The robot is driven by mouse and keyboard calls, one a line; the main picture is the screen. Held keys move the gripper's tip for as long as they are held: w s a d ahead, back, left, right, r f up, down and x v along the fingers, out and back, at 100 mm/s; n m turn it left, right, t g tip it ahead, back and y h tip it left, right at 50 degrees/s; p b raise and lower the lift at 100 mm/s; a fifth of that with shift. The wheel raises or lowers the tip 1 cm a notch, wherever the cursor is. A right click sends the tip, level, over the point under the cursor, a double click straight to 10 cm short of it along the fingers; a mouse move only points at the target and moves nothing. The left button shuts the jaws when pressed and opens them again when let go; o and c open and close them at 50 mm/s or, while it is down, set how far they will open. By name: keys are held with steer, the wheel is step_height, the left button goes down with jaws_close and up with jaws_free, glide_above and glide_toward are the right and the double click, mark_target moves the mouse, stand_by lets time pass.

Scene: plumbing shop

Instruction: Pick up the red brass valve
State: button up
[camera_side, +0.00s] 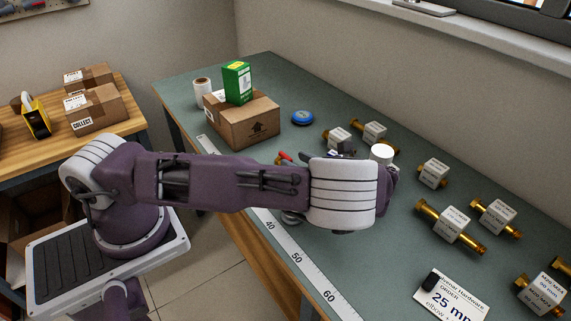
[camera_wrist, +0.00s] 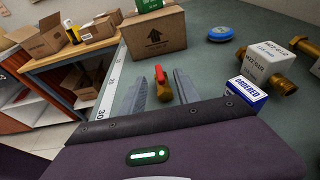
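The red brass valve (camera_wrist: 162,92) shows in the wrist view as a brass body with a red handle. It lies on the green bench top between the two grey fingers of my gripper (camera_wrist: 159,84). The fingers are open, with a gap on either side of the valve. The lower end of the valve is close to the dark edge of my gripper's body. In the side view only the red handle (camera_side: 286,156) shows clearly, just above my arm. My arm hides the rest of the valve and my fingers there.
A cardboard box (camera_side: 241,122) with a green box (camera_side: 237,83) on top stands behind the valve. A blue tape roll (camera_side: 303,117) lies beside it. A small "ORDERED" box (camera_wrist: 246,93) and a labelled brass fitting (camera_wrist: 267,61) are to the right. Several more fittings lie farther right.

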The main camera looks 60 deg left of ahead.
mark_target(287, 157)
steer(key=x, duration=0.4)
steer(key=shift+r, duration=0.1)
jaws_close()
stand_by(1.2)
